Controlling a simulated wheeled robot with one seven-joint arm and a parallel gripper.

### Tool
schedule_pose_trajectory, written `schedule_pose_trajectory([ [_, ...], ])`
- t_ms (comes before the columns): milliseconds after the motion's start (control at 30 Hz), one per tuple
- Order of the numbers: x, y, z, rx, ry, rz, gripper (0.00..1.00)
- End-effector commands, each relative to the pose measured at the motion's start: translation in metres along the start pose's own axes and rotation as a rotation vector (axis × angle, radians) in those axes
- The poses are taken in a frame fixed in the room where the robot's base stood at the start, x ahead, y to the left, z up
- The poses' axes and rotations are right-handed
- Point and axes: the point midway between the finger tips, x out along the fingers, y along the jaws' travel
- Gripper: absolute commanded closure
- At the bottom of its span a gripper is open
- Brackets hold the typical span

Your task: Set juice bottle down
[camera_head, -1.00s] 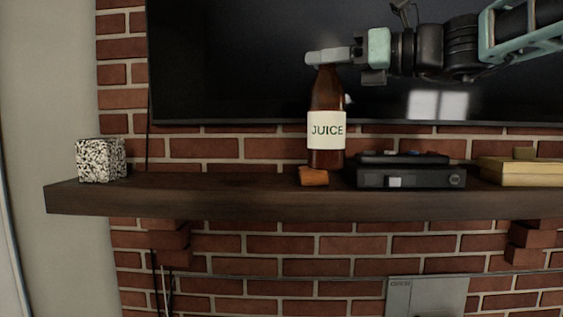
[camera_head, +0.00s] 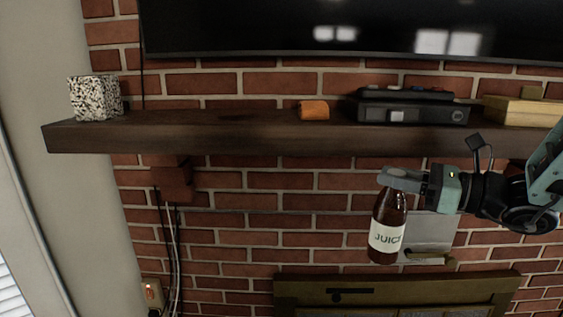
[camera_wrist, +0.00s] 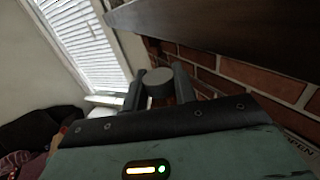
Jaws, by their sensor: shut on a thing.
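The juice bottle (camera_head: 388,228) is dark brown with a white label reading JUICE. In the head view it hangs slightly tilted below the wooden mantel shelf, in front of the brick wall. My gripper (camera_head: 396,180) is shut on the bottle's top, coming from the right. In the wrist view, the round grey cap (camera_wrist: 159,83) sits between the two fingers of my gripper. The bottle's body is hidden below the cap in that view.
The mantel shelf (camera_head: 230,138) holds a speckled cube (camera_head: 96,98), an orange block (camera_head: 313,110), a black device (camera_head: 412,111) and a yellow box (camera_head: 522,111). An olive fireplace frame (camera_head: 400,286) is below. The shelf's left-middle part is clear.

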Motion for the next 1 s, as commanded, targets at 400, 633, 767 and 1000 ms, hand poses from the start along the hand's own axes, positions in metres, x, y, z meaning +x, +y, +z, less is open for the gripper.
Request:
schedule_pose_trajectory([
  [400, -0.038, -0.018, -0.1, 0.006, 0.001, -0.027, 1.0],
  [633, -0.058, -0.027, -0.15, 0.004, 0.0, -0.04, 1.0],
  [767, -0.069, -0.032, -0.178, 0.003, -0.002, -0.047, 1.0],
  [1000, -0.087, -0.041, -0.226, 0.0, -0.002, -0.059, 1.0],
])
